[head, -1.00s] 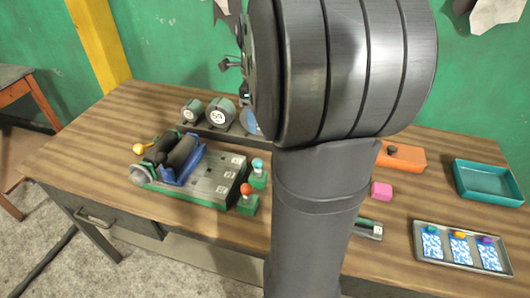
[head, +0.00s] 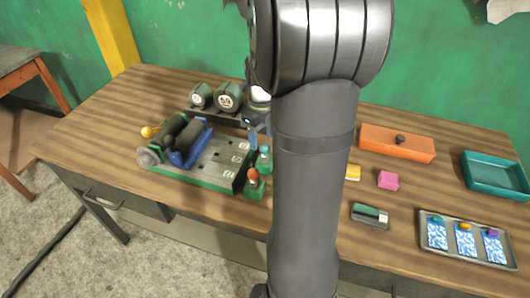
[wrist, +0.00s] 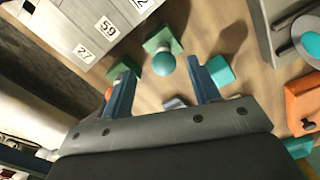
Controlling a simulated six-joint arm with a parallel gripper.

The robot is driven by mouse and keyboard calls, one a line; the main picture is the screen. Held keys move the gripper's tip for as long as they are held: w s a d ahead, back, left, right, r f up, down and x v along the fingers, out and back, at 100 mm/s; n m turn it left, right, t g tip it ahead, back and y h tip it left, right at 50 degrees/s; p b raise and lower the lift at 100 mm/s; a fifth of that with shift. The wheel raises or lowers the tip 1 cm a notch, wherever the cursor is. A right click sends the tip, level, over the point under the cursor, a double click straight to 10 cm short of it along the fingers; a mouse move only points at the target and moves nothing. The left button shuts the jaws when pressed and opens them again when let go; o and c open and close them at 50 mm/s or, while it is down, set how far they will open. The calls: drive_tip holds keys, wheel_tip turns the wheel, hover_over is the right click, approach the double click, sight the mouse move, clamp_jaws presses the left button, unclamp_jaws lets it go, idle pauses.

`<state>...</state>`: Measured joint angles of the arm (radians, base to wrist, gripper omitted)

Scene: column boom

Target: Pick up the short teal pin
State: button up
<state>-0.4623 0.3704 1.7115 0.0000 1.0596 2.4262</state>
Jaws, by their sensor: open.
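The teal pin (head: 265,155) has a rounded top and stands at a green base just right of the grey slotted fixture (head: 215,160). In the wrist view its teal round top (wrist: 164,64) shows in front of a green block (wrist: 162,38). My gripper (wrist: 161,72) is open, its two blue-grey fingers one on each side of the teal top, with gaps between. I cannot tell how far above it the fingertips are. In the head view my gripper (head: 258,133) is partly hidden behind my arm, over the pin.
An orange-red topped pin (head: 253,174) stands close in front of the teal one. A teal block (wrist: 220,71) lies near the right finger. The orange box (head: 385,147), pink block (head: 388,180), teal tray (head: 490,185) and metal card tray (head: 425,258) are further right.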

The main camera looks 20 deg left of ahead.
drive_tip(key=shift+f, duration=0.8)
drive_tip(key=shift+d+f, duration=0.15)
drive_tip(key=shift+f, duration=0.75)
drive_tip(key=shift+d+f, duration=0.2)
drive_tip(key=shift+f, duration=0.7)
drive_tip(key=shift+d+f, duration=0.15)
drive_tip(key=shift+f, duration=0.75)
drive_tip(key=c, duration=1.1)
